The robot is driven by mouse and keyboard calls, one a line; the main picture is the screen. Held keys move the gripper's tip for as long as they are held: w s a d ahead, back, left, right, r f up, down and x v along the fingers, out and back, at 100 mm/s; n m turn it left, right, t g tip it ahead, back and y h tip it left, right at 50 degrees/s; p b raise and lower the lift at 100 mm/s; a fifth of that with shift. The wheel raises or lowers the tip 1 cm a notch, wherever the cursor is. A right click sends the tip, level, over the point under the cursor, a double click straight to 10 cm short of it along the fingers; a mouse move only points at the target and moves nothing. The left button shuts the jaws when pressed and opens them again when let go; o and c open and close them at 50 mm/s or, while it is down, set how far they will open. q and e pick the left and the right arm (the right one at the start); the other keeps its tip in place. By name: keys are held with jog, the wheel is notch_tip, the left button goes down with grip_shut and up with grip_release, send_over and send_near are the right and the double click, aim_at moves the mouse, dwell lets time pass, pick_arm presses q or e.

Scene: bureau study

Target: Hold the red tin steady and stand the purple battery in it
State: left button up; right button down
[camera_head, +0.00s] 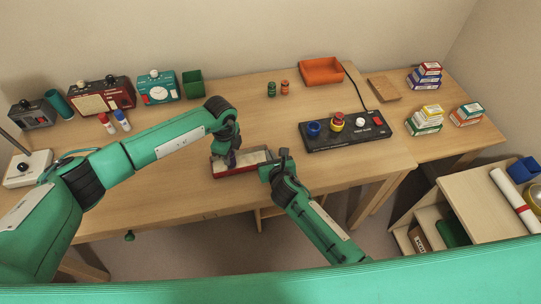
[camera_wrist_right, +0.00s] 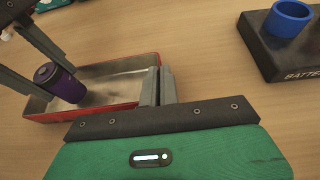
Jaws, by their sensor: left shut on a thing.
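The red tin (camera_head: 222,174) is a shallow open box with a pale inside, near the front edge of the desk. It also shows in the right wrist view (camera_wrist_right: 110,108). My left gripper (camera_head: 231,158) is over the tin, shut on the purple battery (camera_wrist_right: 70,90). The battery has a dark cap and looks tilted in the right wrist view, at the tin's left part. Whether its lower end touches the tin floor I cannot tell. My right gripper (camera_wrist_right: 158,88) has its fingers close together around the tin's near end wall. It also shows in the head view (camera_head: 274,166).
A black battery panel (camera_head: 345,135) with coloured cups stands to the right. Small box stacks stand far right. The desk's middle is clear.

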pick_arm(q)
jog(key=shift+f, duration=0.4)
jog(key=o, duration=1.1)
jog(key=shift+f, duration=0.1)
notch_tip(320, 180, up, 12)
jog(key=shift+r, duration=0.1)
pick_arm(e)
jog(key=c, duration=1.6)
grip_release()
jog(key=v, duration=1.2)
